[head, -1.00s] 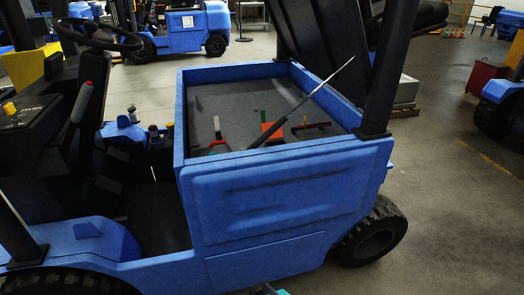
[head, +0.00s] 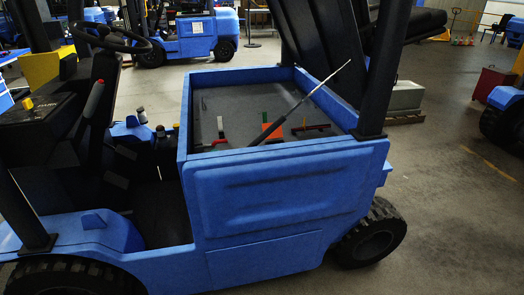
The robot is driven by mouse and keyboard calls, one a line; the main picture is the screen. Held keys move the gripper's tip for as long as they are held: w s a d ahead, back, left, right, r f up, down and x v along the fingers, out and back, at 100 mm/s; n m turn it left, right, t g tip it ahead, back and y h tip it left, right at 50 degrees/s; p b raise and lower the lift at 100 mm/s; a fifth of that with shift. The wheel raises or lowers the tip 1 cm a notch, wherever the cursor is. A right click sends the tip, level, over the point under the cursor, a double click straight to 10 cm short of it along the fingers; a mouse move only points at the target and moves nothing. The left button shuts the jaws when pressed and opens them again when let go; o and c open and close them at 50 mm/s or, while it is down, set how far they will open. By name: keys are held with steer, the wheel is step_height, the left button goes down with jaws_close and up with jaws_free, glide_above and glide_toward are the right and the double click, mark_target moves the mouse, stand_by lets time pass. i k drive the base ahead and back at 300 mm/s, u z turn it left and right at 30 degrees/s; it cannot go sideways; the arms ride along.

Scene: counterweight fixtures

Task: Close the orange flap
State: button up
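A small orange flap (head: 274,131) shows inside the open blue bay of a forklift, near the middle of the bay floor. A dark rod with a pale tip (head: 322,90) slants up and to the right in front of it and hides part of it. A small green part touches its upper left side. I cannot tell how far the flap is open. My gripper is not in view.
The blue bay wall (head: 280,195) stands between the near side and the flap. A red-handled lever (head: 221,130) is left of the flap and a dark red bar (head: 311,127) is right of it. A black post (head: 378,70) rises at the bay's right corner.

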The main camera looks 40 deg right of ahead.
mark_target(277, 133)
steer(key=u, duration=0.3)
steer(key=k, duration=1)
steer(key=z, duration=1.15)
steer(key=i, duration=1)
steer(key=z, duration=0.05)
